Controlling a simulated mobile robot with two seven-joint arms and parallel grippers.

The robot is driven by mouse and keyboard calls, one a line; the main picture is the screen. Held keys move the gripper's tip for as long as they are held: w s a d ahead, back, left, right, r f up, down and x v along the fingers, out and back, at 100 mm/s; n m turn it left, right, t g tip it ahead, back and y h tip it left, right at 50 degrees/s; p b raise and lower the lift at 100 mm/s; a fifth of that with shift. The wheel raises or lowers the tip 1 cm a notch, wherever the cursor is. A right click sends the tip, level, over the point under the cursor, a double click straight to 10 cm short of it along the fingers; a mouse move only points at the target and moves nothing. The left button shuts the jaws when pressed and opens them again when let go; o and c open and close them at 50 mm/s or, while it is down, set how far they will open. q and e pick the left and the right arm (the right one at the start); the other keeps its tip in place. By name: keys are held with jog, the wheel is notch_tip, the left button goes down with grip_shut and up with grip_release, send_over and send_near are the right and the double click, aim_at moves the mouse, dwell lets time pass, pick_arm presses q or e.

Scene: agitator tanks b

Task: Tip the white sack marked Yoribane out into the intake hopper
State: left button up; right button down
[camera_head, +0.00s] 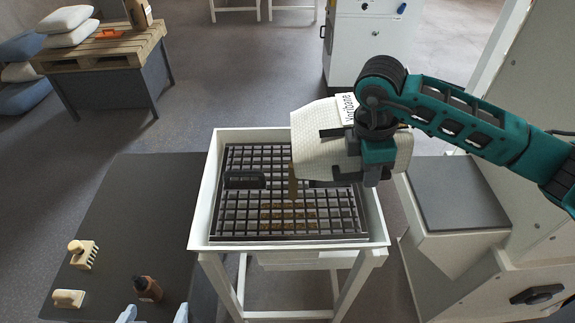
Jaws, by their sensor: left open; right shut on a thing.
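The white sack marked Yoribane (307,135) is held tilted above the intake hopper (199,218), its mouth end towards the left. My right gripper (335,158) is shut on the sack, reaching in from the right. A thin brown stream (293,182) falls from the sack onto the black grate (235,215) inside the hopper's white rim. Brown grains (288,213) lie in several of the grate's openings. The amount left inside the sack is hidden.
Pale blue pieces show at the bottom edge. A pallet table (100,55) with sacks stands back left. White machinery (540,250) stands right.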

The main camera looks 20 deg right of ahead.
jog(key=shift+w+a+r+h, duration=0.1)
jog(key=shift+a+r+h, duration=0.2)
jog(key=shift+r+h, duration=0.15)
jog(key=shift+w+a+r+h, duration=0.1)
jog(key=shift+a+r+h, duration=0.2)
jog(key=shift+r, duration=0.25)
jog(key=shift+a+r+g+h, duration=0.2)
jog(key=shift+r+g+h, duration=0.1)
jog(key=shift+h, duration=0.05)
jog(key=shift+w+r, duration=0.1)
jog(key=shift+r, duration=0.1)
jog(key=shift+w+a+r+g+h, duration=0.2)
jog(key=shift+a+r+g+h, duration=0.2)
jog(key=shift+a+r+h, duration=0.6)
jog(key=shift+d+f, duration=0.1)
dwell(1.3)
dwell(0.7)
